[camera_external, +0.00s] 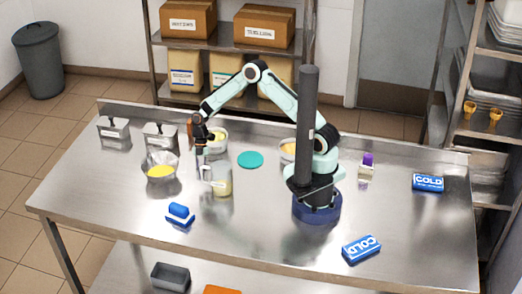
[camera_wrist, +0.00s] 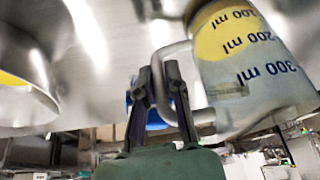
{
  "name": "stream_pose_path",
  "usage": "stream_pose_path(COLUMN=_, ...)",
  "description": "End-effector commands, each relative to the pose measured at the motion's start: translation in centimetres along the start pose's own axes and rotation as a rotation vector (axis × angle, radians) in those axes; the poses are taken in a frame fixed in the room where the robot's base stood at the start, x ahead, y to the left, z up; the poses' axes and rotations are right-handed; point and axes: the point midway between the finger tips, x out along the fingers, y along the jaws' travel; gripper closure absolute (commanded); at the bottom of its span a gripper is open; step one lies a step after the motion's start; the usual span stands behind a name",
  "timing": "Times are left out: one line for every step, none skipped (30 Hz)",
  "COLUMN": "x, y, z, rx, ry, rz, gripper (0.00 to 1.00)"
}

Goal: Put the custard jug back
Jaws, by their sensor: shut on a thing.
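The custard jug (camera_external: 222,182) is a clear measuring jug with pale yellow custard inside. It is near the middle of the left half of the steel table, with my gripper (camera_external: 203,168) at its left side. In the wrist view the jug (camera_wrist: 240,65) fills the upper right, with ml marks on its wall. My gripper (camera_wrist: 163,85) is shut on the jug's handle. The jug looks about upright in the external view; I cannot tell whether its base touches the table. A teal round mat (camera_external: 250,159) lies bare behind and right of the jug.
A metal bowl of yellow liquid (camera_external: 160,172) stands close left of the jug. More bowls (camera_external: 217,138) stand behind. A blue brush (camera_external: 180,214) lies in front. Cold packs (camera_external: 362,249) and a purple-capped bottle (camera_external: 366,168) are to the right. The front middle table is clear.

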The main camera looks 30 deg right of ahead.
Motion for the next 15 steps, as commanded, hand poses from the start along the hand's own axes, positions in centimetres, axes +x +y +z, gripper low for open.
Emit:
stream_pose_path(x=0.1, y=-0.01, z=0.03, rx=0.0, ry=0.0, rz=0.0, gripper=1.0)
stream_pose_path(x=0.18, y=0.0, z=0.07, rx=0.0, ry=0.0, rz=0.0, gripper=1.0)
stream_pose_path(x=0.28, y=0.0, z=0.13, rx=0.0, ry=0.0, rz=0.0, gripper=1.0)
stream_pose_path(x=0.25, y=0.01, z=0.13, rx=0.0, ry=0.0, rz=0.0, gripper=0.8)
stream_pose_path(x=0.23, y=0.01, z=0.12, rx=0.0, ry=0.0, rz=0.0, gripper=0.71)
stream_pose_path(x=0.23, y=0.01, z=0.11, rx=0.0, ry=0.0, rz=0.0, gripper=0.63)
stream_pose_path(x=0.23, y=0.0, z=0.11, rx=0.0, ry=0.0, rz=0.0, gripper=0.63)
stream_pose_path(x=0.23, y=0.0, z=0.11, rx=0.0, ry=0.0, rz=0.0, gripper=0.63)
stream_pose_path(x=0.23, y=0.0, z=0.1, rx=0.0, ry=0.0, rz=0.0, gripper=0.63)
stream_pose_path(x=0.23, y=0.0, z=0.1, rx=0.0, ry=0.0, rz=0.0, gripper=0.63)
stream_pose_path(x=0.23, y=0.0, z=0.1, rx=0.0, ry=0.0, rz=0.0, gripper=0.63)
stream_pose_path(x=0.23, y=0.0, z=0.1, rx=0.0, ry=0.0, rz=0.0, gripper=0.63)
stream_pose_path(x=0.22, y=0.0, z=0.1, rx=0.0, ry=0.0, rz=0.0, gripper=0.63)
stream_pose_path(x=0.2, y=0.0, z=0.08, rx=0.0, ry=0.0, rz=0.0, gripper=0.63)
stream_pose_path(x=0.1, y=0.0, z=0.04, rx=0.0, ry=0.0, rz=0.0, gripper=0.63)
